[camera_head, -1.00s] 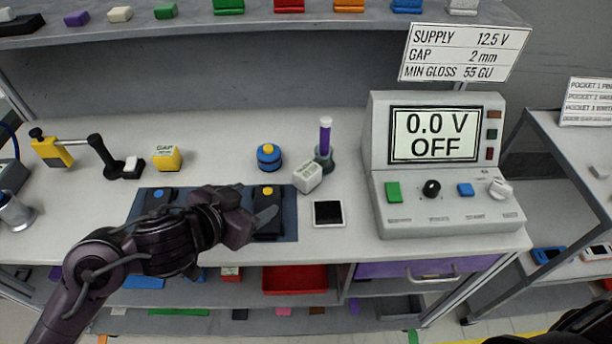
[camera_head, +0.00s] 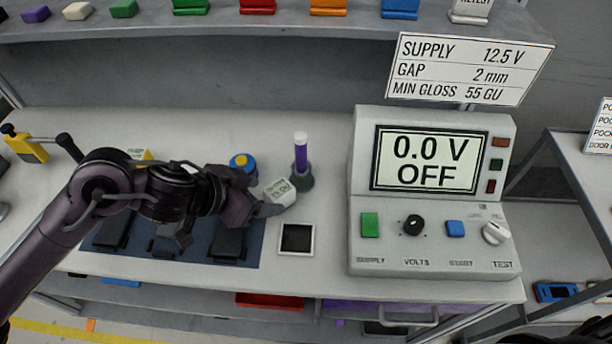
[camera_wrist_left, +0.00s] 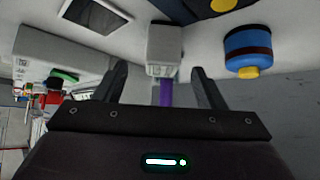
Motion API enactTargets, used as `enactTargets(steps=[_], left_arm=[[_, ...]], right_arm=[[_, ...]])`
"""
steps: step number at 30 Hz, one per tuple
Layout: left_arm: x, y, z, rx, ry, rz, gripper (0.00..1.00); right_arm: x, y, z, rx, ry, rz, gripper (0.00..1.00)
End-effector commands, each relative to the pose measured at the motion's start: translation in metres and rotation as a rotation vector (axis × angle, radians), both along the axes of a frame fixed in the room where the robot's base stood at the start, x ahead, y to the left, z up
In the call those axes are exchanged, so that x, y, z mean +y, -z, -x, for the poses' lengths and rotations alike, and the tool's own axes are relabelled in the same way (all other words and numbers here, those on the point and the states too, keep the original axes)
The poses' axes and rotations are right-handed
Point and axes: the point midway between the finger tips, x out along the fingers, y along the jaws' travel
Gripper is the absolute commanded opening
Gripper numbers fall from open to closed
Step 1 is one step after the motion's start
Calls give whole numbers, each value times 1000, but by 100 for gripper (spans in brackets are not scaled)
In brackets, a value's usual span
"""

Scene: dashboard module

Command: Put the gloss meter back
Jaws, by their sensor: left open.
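The gloss meter, a small white block with printed text (camera_head: 281,191), stands on the bench beside the purple-topped cylinder. My left gripper (camera_head: 268,207) is right at it in the head view, and its fingers cover part of the block's near side. In the left wrist view the white block (camera_wrist_left: 164,44) shows just beyond and between the two spread fingers (camera_wrist_left: 160,84). The left gripper is open and holds nothing. Whether a finger touches the block cannot be told.
A purple cylinder in a dark base (camera_head: 302,160) stands right behind the block, and a blue round pot with a yellow top (camera_head: 243,163) stands to its left. A white-framed black square (camera_head: 296,239) lies in front. The dark blue mat (camera_head: 255,243) holds black pieces. The supply console (camera_head: 435,255) stands at right.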

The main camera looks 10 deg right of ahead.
Motion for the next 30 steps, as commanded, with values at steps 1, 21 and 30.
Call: enactTargets(steps=[1, 21, 30], left_arm=[[0, 1, 0, 0, -1, -1, 64], [-43, 54, -32, -1, -1, 0, 64], [-44, 55, -33, -2, -1, 0, 57]], right_arm=[[1, 0, 1, 1, 0, -2, 60], [1, 5, 1, 1, 0, -2, 60], [1, 4, 1, 1, 1, -2, 60]])
